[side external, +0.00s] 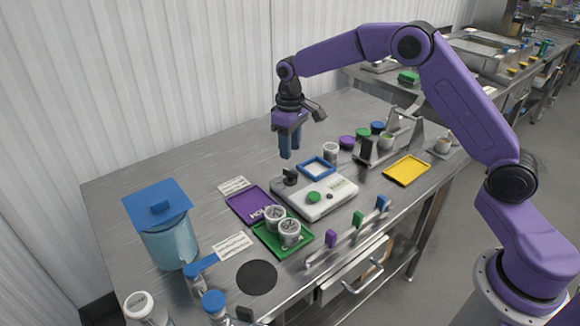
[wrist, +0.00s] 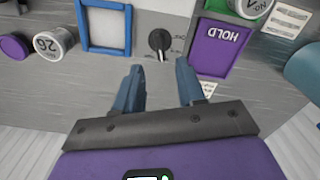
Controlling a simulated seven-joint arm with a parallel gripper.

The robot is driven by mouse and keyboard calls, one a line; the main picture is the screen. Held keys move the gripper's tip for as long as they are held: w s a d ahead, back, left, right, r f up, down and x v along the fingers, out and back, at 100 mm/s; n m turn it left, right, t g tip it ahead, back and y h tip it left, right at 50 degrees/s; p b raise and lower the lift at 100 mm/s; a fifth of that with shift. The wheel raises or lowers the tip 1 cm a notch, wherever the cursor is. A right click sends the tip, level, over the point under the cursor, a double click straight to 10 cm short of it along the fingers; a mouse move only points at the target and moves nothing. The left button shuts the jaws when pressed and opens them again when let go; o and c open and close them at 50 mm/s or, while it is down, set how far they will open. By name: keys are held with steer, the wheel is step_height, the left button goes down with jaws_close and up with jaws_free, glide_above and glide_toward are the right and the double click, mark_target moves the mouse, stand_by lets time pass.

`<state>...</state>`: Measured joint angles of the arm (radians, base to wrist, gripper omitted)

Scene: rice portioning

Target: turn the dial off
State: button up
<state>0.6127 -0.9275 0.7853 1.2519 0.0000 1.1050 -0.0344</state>
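The dial is a black knob (side external: 290,176) at the back left corner of a white device (side external: 328,203) with a green button (side external: 314,197). In the wrist view the dial (wrist: 159,42) sits beyond my fingertips, with markings beside it and its pointer tilted slightly. My gripper (side external: 290,156) points down above and behind the dial, apart from it. In the wrist view my gripper's blue fingers (wrist: 157,80) are spread with nothing between them.
A blue square frame (side external: 318,167) lies beside the dial. A purple HOLD tray (side external: 243,207) and a green tray (side external: 268,243) with lidded tubs are nearby. A blue-lidded container (side external: 167,245) stands at the left.

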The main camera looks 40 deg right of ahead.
mark_target(290, 171)
step_height(290, 171, down, 7)
steer(key=shift+f, duration=0.1)
stand_by(0.4)
jaws_close()
